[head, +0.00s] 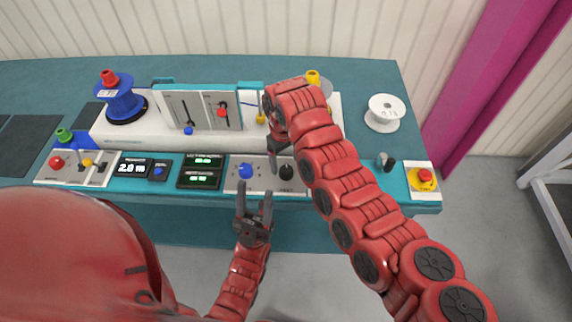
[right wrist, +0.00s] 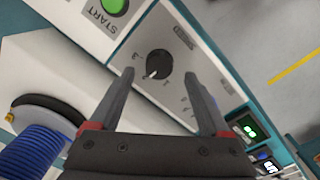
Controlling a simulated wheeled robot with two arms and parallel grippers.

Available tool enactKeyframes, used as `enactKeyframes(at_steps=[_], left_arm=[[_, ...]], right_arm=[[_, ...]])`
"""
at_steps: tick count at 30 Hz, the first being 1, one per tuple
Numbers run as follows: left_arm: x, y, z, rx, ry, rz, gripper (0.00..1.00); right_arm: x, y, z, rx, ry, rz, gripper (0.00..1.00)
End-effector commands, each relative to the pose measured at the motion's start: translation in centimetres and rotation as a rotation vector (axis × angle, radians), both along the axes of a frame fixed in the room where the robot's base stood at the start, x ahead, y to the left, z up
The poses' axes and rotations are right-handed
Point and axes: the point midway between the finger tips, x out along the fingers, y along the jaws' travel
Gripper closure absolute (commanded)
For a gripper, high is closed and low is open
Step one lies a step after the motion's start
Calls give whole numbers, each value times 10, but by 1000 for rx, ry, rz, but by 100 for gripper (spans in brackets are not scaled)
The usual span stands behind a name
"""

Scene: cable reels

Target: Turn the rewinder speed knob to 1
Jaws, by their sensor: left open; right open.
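A black round knob (head: 287,172) sits on the white front panel (head: 232,183), right of a blue knob (head: 246,171). My right gripper (head: 276,163) is open above the panel. In its wrist view the fingertips (right wrist: 160,78) lie either side of the black knob, apparently without touching it. My left gripper (head: 254,194) is open and empty, in front of the console edge below the blue knob.
A green START button (right wrist: 115,5) is near the black knob. Displays (head: 201,170) lie left of the blue knob. A red stop button (head: 424,175) is at the right end. A blue reel (head: 121,103) and white reel (head: 384,113) stand behind.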

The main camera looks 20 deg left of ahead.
Motion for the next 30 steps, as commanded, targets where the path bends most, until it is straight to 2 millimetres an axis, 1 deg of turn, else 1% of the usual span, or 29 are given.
enactKeyframes(at_steps=[1, 3, 9, 18, 20, 21, 23, 24, 26, 30], left_arm=[[0, 0, 5, 0, 0, 0, 50], [0, 0, 7, 0, 0, 0, 50], [0, 0, 10, 0, 0, 0, 50], [0, 0, 10, 0, 0, 0, 50], [0, 0, 10, 0, 0, 0, 50], [0, 0, 10, 0, 0, 0, 50], [0, 0, 10, 0, 0, 0, 50], [0, 0, 10, 0, 0, 0, 50], [0, 0, 10, 0, 0, 0, 50], [0, 0, 10, 0, 0, 0, 50]], right_arm=[[-1, -1, -8, -3, 5, 1, 19], [0, -2, -20, -5, 3, 0, 19], [1, -1, -38, -1, 0, 1, 19], [2, -1, -41, 1, -1, 0, 19], [2, -1, -41, 1, -1, 0, 28], [2, -1, -41, 1, -1, 0, 36], [2, -1, -41, 0, -1, 0, 46], [2, -1, -40, 1, -2, 0, 54], [2, -1, -40, 2, -1, 0, 64], [2, -1, -40, 1, -2, 0, 90]])
